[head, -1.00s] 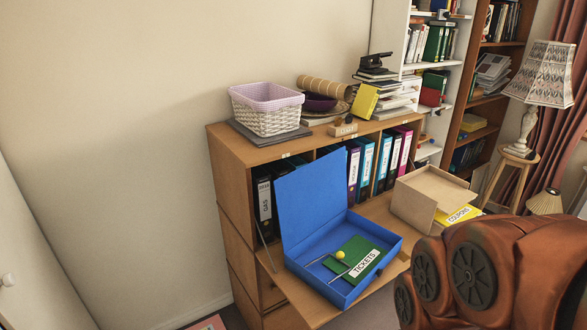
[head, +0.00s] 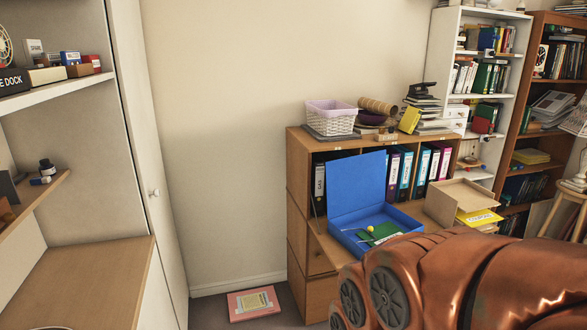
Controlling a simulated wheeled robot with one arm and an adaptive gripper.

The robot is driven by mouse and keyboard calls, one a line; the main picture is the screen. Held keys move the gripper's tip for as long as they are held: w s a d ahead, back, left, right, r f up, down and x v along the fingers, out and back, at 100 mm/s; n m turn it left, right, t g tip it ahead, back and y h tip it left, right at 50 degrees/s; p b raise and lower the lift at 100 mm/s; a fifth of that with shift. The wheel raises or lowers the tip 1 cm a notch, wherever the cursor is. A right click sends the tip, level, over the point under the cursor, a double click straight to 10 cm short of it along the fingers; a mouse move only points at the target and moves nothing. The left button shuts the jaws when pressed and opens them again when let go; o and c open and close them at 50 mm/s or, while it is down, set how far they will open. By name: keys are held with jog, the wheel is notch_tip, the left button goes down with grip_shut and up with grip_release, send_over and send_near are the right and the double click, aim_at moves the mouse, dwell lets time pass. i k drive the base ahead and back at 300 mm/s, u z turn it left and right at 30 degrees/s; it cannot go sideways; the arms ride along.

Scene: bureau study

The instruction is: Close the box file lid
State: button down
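The blue box file (head: 346,236) lies on the fold-down desk of the wooden bureau. Its lid (head: 357,183) stands up and open, leaning back towards the row of binders. Inside the box are a green tickets booklet (head: 383,232), a small yellow ball (head: 370,229) and what looks like a thin rod. My copper-coloured arm fills the lower right and covers the front right of the box and desk. My gripper's fingers are not in view.
An open tan box (head: 456,193) with a yellow coupons paper (head: 480,217) stands right of the box file. Binders (head: 404,172) line the bureau behind. A white basket (head: 331,120) sits on top. A pink folder (head: 253,303) lies on the floor. Shelves with a bare wooden surface (head: 75,285) stand at left.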

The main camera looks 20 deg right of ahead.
aim_at(355, 182)
jog(key=z, duration=0.65)
jog(key=i, duration=0.25)
jog(key=z, duration=0.9)
jog(key=i, duration=1.35)
jog(key=u, duration=0.9)
jog(key=i, duration=0.6)
jog(key=u, duration=0.6)
